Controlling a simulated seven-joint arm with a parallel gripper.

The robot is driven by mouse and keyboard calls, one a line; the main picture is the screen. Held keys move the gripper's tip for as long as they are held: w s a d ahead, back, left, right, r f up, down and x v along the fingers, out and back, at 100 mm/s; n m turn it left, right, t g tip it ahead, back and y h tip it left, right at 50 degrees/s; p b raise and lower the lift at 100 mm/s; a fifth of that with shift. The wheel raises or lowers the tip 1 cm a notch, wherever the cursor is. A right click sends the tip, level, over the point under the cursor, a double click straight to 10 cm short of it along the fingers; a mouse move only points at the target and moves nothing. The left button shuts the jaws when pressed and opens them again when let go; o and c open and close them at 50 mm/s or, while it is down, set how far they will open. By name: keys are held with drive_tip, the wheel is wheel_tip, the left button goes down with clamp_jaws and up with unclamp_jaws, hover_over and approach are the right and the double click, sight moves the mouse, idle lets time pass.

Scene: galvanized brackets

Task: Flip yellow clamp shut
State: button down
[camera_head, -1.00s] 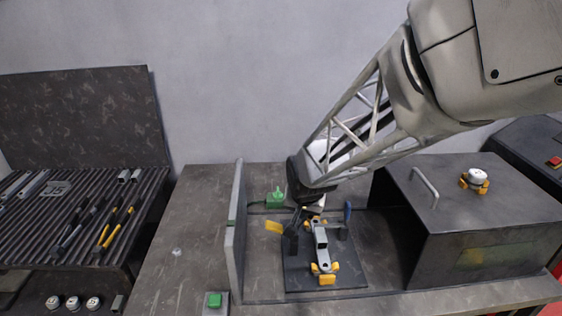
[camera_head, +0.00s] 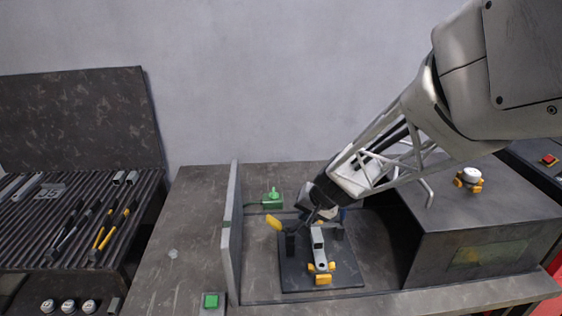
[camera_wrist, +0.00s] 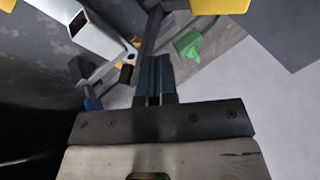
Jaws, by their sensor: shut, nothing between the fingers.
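The yellow clamp handle (camera_head: 274,224) sticks out to the left of a dark post on the black fixture plate (camera_head: 290,281), tilted in the head view. A yellow piece, probably this handle, shows at the top of the wrist view (camera_wrist: 220,5). A grey bracket (camera_head: 318,243) sits on the plate and shows at upper left in the wrist view (camera_wrist: 75,25). A blue-handled clamp (camera_head: 343,214) stands behind its right side, partly hidden by my arm. My gripper (camera_wrist: 153,62) is shut and empty, above the back of the fixture and right of the yellow handle; its tips are hard to make out in the head view.
An upright grey panel (camera_head: 230,235) stands left of the fixture, and a dark metal box (camera_head: 480,225) stands right. A green device (camera_head: 272,199) sits behind; a green button (camera_head: 211,301) is at the front. A rack of tools (camera_head: 75,220) is far left. The left tabletop is mostly clear.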

sight(317, 235)
drive_tip(key=shift+d+f+m+y, duration=0.15)
drive_tip(key=shift+d+f+y, duration=0.25)
drive_tip(key=shift+y, duration=0.3)
drive_tip(key=shift+d+f+m+y, duration=0.15)
drive_tip(key=shift+d+f+y, duration=0.1)
drive_tip(key=shift+d+y, duration=0.35)
drive_tip(key=f+y, duration=0.1)
drive_tip(key=y, duration=0.1)
drive_tip(key=d+f+m+y, duration=0.1)
drive_tip(key=y, duration=0.1)
drive_tip(key=shift+d+f+t, duration=0.15)
drive_tip(key=shift+d+t, duration=0.05)
drive_tip(key=shift+t, duration=0.2)
drive_tip(key=shift+f+y, duration=0.2)
drive_tip(key=shift+y, duration=0.1)
drive_tip(key=shift+d+f, duration=0.1)
drive_tip(key=shift+d+f, duration=0.1)
drive_tip(key=shift+f, duration=0.3)
drive_tip(key=shift+r, duration=0.15)
drive_tip(key=shift+r, duration=1.5)
drive_tip(key=shift+s+r, duration=0.25)
drive_tip(key=shift+r, duration=0.05)
drive_tip(key=s+r, duration=0.1)
drive_tip(key=s, duration=1.4)
drive_tip(key=shift+s+d+r, duration=0.2)
drive_tip(key=shift+s+d, duration=0.05)
drive_tip(key=shift+d, duration=0.15)
